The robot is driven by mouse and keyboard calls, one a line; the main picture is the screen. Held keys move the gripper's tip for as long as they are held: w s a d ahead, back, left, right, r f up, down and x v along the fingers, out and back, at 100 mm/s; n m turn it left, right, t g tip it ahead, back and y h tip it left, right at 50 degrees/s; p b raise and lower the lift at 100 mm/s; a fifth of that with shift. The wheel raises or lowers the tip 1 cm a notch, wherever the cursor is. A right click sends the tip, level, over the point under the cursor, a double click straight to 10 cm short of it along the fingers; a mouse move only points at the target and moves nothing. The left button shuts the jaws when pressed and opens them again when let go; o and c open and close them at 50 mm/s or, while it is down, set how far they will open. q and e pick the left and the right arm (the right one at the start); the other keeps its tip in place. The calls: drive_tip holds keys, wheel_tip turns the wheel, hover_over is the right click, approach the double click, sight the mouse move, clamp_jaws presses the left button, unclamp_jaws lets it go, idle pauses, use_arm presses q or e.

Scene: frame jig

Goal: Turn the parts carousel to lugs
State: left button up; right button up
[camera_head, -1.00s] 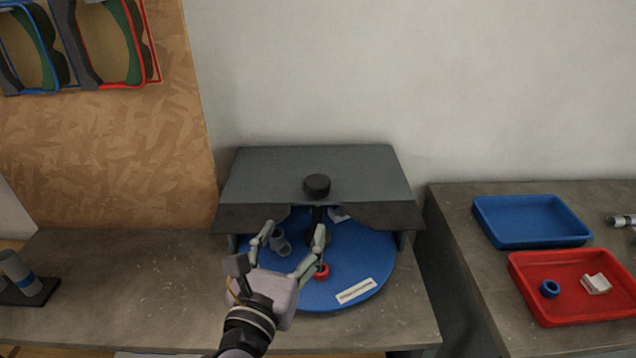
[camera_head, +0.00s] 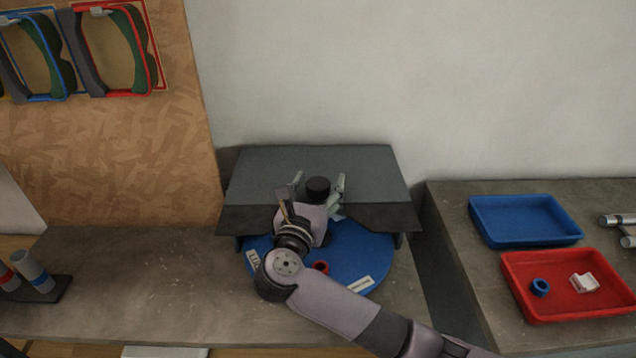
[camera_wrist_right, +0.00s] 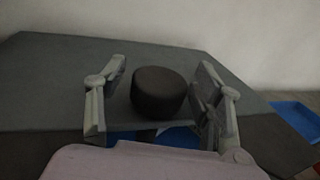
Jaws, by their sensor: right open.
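The parts carousel is a blue round disc (camera_head: 362,250) under a grey cover (camera_head: 250,172). A black knob (camera_head: 318,188) stands above the cover's front part. My right gripper (camera_head: 318,182) is open, with one finger on each side of the knob; in the right wrist view the knob (camera_wrist_right: 159,92) sits between the spread fingers with gaps on both sides. A white label (camera_head: 252,261) at the disc's left begins with "LU"; the rest is hidden by my arm. Another white label (camera_head: 357,286) lies at front right, unreadable. A red ring (camera_head: 320,267) is partly hidden.
On the right bench are a blue tray (camera_head: 480,222), empty, and a red tray (camera_head: 560,309) holding a blue ring (camera_head: 540,287) and a white part (camera_head: 584,282).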

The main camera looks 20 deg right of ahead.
clamp_jaws()
idle(0.8)
